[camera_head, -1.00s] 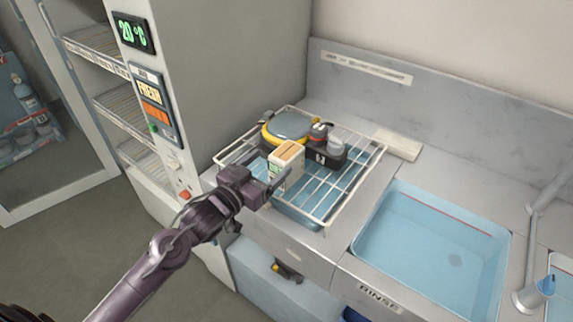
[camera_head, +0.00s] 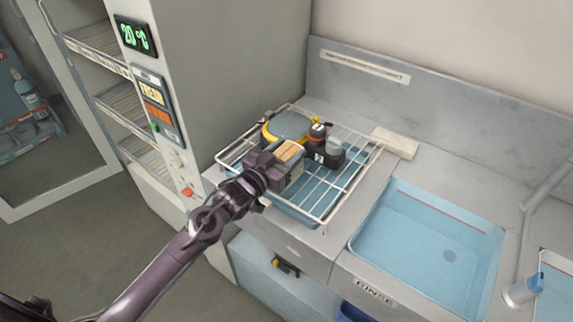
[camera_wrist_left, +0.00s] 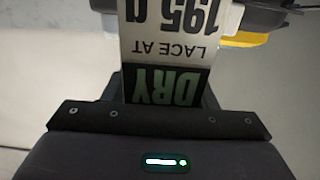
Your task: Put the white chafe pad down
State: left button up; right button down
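A white-sided block with a tan top (camera_head: 289,151) and a printed label stands upright at the wire rack's front. I take it as the chafe pad, though I cannot confirm this. My left gripper (camera_head: 279,167) is around it, one finger on each side. In the left wrist view the block's label (camera_wrist_left: 178,50) shows upside down between the dark fingers, with little or no gap. I cannot tell whether they press on it. The block's lower part is hidden in the head view. My right gripper is not in view.
The wire rack (camera_head: 331,199) also holds a yellow-rimmed grey item (camera_head: 288,126) and a dark holder with small bottles (camera_head: 326,154). A blue sink (camera_head: 425,245) is right; a tall cabinet (camera_head: 225,80) stands left.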

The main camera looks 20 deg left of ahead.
pick_arm(q)
jog(key=c, duration=0.7)
jog(key=shift+r, duration=0.1)
jog(key=shift+c, duration=0.9)
jog(key=shift+r, duration=0.1)
